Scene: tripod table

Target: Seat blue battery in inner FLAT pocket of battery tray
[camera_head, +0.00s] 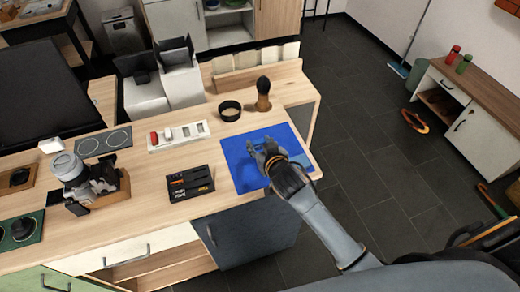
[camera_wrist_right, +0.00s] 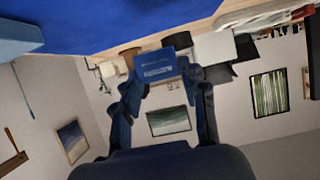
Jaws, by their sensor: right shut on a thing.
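My right gripper (camera_head: 262,152) is over the blue mat (camera_head: 240,174) near the right end of the table. In the right wrist view its two fingers are shut on the blue battery (camera_wrist_right: 155,67), a small block with a pale printed label. The battery is hard to make out in the head view, blue against blue. A white tray (camera_head: 192,131), which looks like the battery tray, lies left of and behind the gripper. It has several pockets, with a red piece in its left part. Its pocket labels are too small to read. My left gripper is out of view.
A black tray with small coloured items (camera_head: 190,184) lies left of the mat. A dark round bowl (camera_head: 230,111) and a wooden-based brush or knob (camera_head: 263,94) stand behind it. A camera-like device (camera_head: 70,170) stands further left. Bare wood separates these things.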

